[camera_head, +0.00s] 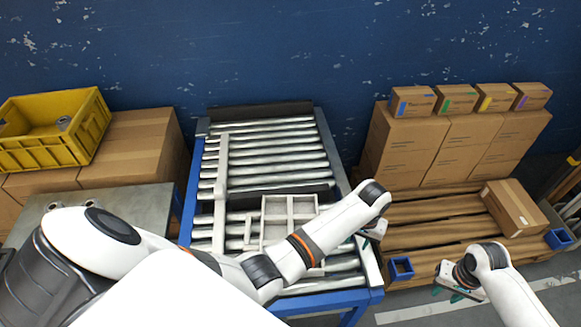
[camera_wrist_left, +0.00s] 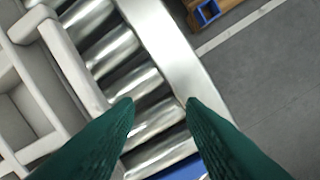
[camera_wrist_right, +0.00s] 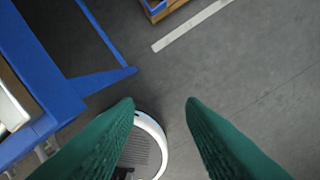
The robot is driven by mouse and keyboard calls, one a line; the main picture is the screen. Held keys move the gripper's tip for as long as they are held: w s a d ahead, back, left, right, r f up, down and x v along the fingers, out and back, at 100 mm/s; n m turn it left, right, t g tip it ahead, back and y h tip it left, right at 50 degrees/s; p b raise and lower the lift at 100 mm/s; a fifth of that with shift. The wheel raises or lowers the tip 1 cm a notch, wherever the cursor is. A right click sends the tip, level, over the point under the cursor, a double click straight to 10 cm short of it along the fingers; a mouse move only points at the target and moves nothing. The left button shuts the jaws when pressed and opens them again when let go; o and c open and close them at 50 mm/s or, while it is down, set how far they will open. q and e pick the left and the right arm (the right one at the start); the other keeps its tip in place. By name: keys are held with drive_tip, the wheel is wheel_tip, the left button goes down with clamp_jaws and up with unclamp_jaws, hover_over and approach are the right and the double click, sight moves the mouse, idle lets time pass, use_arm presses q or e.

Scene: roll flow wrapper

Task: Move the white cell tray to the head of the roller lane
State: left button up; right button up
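The white cell tray (camera_head: 290,205) lies on the roller lane (camera_head: 275,155), right of a pale lengthwise rail. My left forearm covers its near part in the head view. In the left wrist view the tray (camera_wrist_left: 62,75) fills the left side, showing its wall and cells. My left gripper (camera_wrist_left: 159,101) is open and empty above the rollers and the lane's side edge, right of the tray and apart from it. In the head view it hangs at the lane's right edge. My right gripper (camera_wrist_right: 159,101) is open and empty above the floor, right of the lane.
A dark crossbar (camera_head: 285,188) spans the lane just behind the tray. A yellow crate (camera_head: 50,135) and cartons stand at left, beside a grey table (camera_head: 140,205). Stacked cartons (camera_head: 400,135) on a pallet and a lone carton (camera_head: 513,207) stand at right. Rollers behind the crossbar are clear.

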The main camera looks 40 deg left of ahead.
wheel_tip(320, 180, up, 12)
drive_tip(key=shift+a, duration=0.25)
idle(0.7)
